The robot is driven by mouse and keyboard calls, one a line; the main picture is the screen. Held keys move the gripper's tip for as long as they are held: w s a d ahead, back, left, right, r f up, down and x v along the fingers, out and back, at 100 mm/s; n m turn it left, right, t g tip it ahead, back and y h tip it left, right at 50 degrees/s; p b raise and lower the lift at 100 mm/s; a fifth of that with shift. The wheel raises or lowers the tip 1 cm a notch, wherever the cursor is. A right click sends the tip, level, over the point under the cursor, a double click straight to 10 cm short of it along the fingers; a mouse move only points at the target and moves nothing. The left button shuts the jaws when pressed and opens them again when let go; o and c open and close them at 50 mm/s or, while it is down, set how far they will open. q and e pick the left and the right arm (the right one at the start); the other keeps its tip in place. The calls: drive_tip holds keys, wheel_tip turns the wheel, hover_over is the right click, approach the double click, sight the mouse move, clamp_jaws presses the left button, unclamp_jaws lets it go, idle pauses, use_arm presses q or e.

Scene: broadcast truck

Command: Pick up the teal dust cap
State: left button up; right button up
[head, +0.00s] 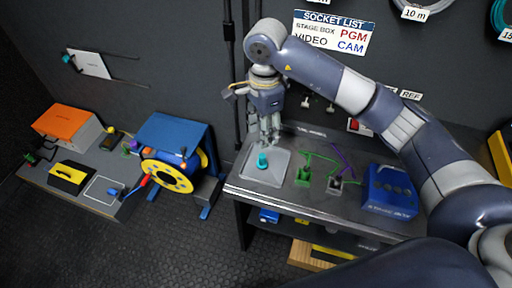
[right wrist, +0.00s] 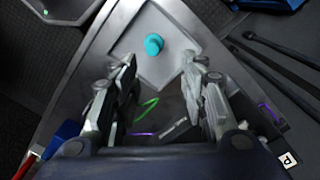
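The teal dust cap (head: 262,161) stands on a light grey square tray (head: 279,176) at the left end of the grey bench. My right gripper (head: 270,140) points down above the back of the tray, close behind the cap. In the right wrist view the teal dust cap (right wrist: 154,44) lies ahead of the gap between the spread fingers (right wrist: 158,62). The right gripper is open and empty, and does not touch the cap. The tray (right wrist: 165,72) also shows there. My left gripper is not in view.
On the bench (head: 318,205), a green connector (head: 303,176), a grey connector (head: 334,185) with purple cable and a blue box (head: 390,190) stand right of the tray. A blue and yellow cable reel (head: 168,172) stands to the left. The dark wall is close behind.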

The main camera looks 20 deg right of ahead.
sight(262, 156)
drive_tip(key=shift+s+f+p, duration=0.15)
drive_tip(key=shift+s+f, duration=0.15)
drive_tip(key=shift+f, duration=0.25)
drive_tip(key=shift+s+f+p, duration=0.15)
drive_tip(key=shift+s+f, duration=0.15)
drive_tip(key=shift+f, duration=0.2)
wheel_tip(262, 156, down, 3)
drive_tip(key=shift+s+r, duration=0.1)
drive_tip(key=shift+r, duration=0.05)
drive_tip(key=shift+a+f+p, duration=0.1)
drive_tip(key=shift+f+p, duration=0.2)
drive_tip(key=shift+p, duration=0.05)
wheel_tip(262, 156, down, 4)
drive_tip(key=shift+a+r+p, duration=0.15)
drive_tip(key=shift+r+p, duration=0.1)
drive_tip(key=shift+p, duration=0.45)
drive_tip(key=shift+f, duration=0.6)
drive_tip(key=shift+c, duration=1.3)
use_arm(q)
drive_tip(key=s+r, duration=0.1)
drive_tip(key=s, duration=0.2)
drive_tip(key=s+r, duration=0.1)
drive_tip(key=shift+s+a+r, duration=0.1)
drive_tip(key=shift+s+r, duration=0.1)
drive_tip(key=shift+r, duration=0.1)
use_arm(e)
drive_tip(key=c, duration=0.7)
